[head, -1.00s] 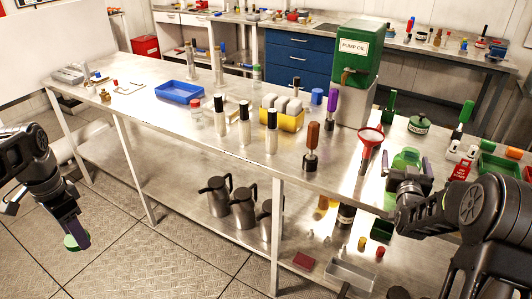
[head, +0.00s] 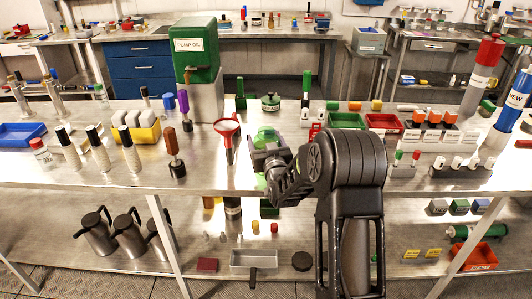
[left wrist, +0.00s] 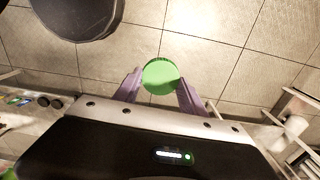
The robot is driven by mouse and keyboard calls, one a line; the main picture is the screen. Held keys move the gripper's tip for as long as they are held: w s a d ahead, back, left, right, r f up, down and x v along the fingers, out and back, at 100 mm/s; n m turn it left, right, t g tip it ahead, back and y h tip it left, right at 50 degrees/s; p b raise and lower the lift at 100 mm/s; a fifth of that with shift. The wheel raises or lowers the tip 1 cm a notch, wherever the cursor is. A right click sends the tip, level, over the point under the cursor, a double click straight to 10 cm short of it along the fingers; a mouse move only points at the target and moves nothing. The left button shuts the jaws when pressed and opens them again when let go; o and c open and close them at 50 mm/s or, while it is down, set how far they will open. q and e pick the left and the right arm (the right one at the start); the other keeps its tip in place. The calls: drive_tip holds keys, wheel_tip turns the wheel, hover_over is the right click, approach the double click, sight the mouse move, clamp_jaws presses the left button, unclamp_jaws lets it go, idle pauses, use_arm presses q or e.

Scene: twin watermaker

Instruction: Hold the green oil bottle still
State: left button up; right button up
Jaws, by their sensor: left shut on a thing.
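The green oil bottle (head: 266,136) stands on the metal bench in the head view, just right of a red funnel.
The red funnel (head: 228,127) stands close left of the bottle. A brown-handled tool (head: 174,153) is further left. The green pump oil tank (head: 196,60) and a green lidded pot (head: 270,102) are behind. Red and green trays (head: 383,122) lie to the right.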

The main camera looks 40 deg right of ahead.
drive_tip(key=c, duration=1)
drive_tip(key=shift+o, duration=0.2)
drive_tip(key=shift+r, duration=0.1)
use_arm(q)
drive_tip(key=shift+f+b, duration=0.45)
use_arm(e)
wheel_tip(320, 180, up, 10)
drive_tip(key=o, duration=1.5)
drive_tip(key=shift+c, duration=0.2)
clamp_jaws()
